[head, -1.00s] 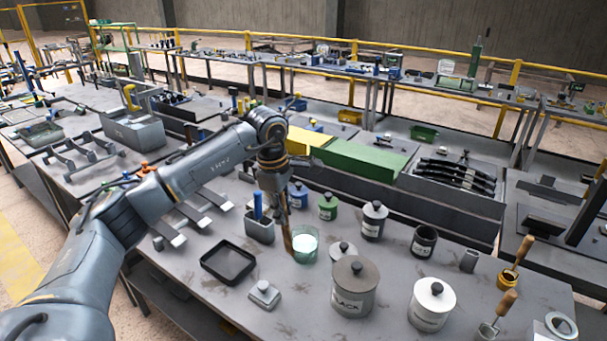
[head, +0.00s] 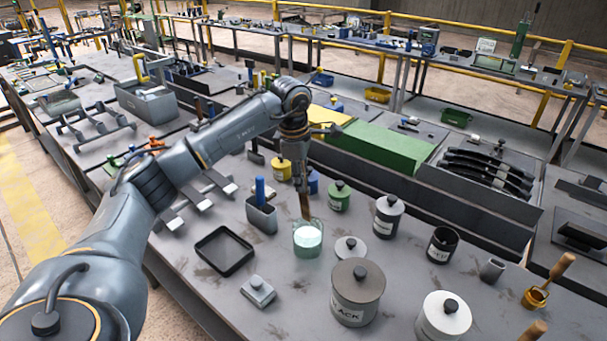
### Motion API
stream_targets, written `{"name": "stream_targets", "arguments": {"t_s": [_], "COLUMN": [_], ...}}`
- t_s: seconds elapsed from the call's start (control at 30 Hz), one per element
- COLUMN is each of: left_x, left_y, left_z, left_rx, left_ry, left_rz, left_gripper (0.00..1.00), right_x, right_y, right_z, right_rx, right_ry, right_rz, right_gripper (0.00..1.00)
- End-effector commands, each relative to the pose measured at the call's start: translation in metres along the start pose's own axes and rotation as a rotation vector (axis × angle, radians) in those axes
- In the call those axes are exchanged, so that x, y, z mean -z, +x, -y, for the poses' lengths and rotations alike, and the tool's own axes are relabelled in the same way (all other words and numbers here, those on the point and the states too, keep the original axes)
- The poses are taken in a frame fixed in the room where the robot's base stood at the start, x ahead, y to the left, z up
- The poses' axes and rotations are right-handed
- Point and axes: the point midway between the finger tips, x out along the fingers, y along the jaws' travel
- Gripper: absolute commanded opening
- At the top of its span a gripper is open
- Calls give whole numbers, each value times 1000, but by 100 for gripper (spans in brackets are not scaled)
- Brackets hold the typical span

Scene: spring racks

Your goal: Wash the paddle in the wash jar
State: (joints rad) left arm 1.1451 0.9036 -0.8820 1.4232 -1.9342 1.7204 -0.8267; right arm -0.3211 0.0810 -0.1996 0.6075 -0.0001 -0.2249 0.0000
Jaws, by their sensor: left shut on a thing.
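My left gripper (head: 303,186) points down above the table and is shut on a brown paddle (head: 305,206). The paddle hangs roughly upright, and its lower end shows at the rim of the wash jar (head: 308,240). The jar is a clear glass with pale green-white liquid. I cannot tell whether the paddle's tip is inside the jar or just above or behind its rim. My right gripper is not in view.
A grey lid (head: 350,248) lies right of the jar, with a large labelled pot (head: 357,291) in front. A black tray (head: 224,250) and a grey holder with a blue handle (head: 261,214) are to the left. Small colored jars (head: 339,196) stand behind.

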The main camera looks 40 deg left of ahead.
Motion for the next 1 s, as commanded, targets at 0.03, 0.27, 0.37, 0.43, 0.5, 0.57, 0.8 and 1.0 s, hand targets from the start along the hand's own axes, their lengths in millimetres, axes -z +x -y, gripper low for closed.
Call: {"name": "stream_targets", "arguments": {"t_s": [0.03, 0.27, 0.37, 0.43, 0.5, 0.57, 0.8, 1.0], "left_x": [1, 3, 3, 3, 3, 3, 2, 3], "left_y": [8, 28, 36, 43, 49, 55, 76, 94], "left_z": [2, 6, 6, 6, 6, 6, 6, 6], "left_rx": [0, 0, 0, 0, 0, 0, -1, 0], "left_ry": [0, 0, 0, 0, 0, 1, 0, 0], "left_rz": [0, -1, 0, 0, 0, -1, 1, 0], "left_gripper": [0, 0, 0, 0, 0, 0, 0, 0], "right_x": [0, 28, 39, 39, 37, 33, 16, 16], "right_y": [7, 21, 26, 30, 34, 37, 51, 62], "right_z": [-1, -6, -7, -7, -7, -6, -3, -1], "right_rx": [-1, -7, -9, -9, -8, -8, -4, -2], "right_ry": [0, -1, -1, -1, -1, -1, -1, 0], "right_rz": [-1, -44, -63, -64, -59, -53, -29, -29], "right_gripper": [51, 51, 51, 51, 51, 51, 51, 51]}}
